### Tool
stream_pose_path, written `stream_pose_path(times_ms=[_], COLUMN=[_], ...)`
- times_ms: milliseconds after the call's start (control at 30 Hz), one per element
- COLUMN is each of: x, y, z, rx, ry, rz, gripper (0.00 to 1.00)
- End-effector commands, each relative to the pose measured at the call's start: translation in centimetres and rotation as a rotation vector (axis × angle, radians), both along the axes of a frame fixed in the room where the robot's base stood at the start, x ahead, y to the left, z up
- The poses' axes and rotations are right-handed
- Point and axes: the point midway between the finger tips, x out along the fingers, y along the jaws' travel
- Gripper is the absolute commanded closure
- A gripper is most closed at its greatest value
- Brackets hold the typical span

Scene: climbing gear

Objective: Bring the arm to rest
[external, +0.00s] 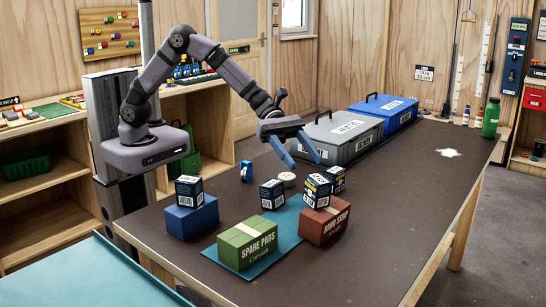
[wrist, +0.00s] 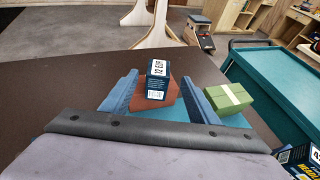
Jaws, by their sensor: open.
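My gripper (external: 302,148) is open and empty in the external view. It hangs above the table (external: 400,205), in front of the grey bin and above the small boxes. In the wrist view its two blue fingers (wrist: 163,100) are spread apart. A small dark box (wrist: 157,78) on a red-brown box shows between them, farther off, and nothing is seen held. My arm is bent at the elbow and reaches right from its base at the table's left end.
Small dark boxes stand on a blue box (external: 191,216) and a red box (external: 326,224). A green box (external: 247,245) sits on a teal mat (external: 288,222). Grey (external: 342,143) and blue (external: 400,113) bins stand behind. The table's right part is mostly clear, with a green bottle (external: 490,118).

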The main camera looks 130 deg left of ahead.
Motion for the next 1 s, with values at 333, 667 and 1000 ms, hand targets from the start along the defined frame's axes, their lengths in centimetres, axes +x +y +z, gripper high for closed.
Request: stream_pose_path(times_ms=[333, 667, 1000], x=[0.0, -4.3, -19.5], y=[0.0, -6.4, -15.4], z=[0.0, -0.6, -3.2], rx=[0.000, 0.245, 0.864], ry=[0.000, 0.043, 0.023], rz=[0.000, -0.276, -1.084], gripper=[0.45, 0.45, 0.45])
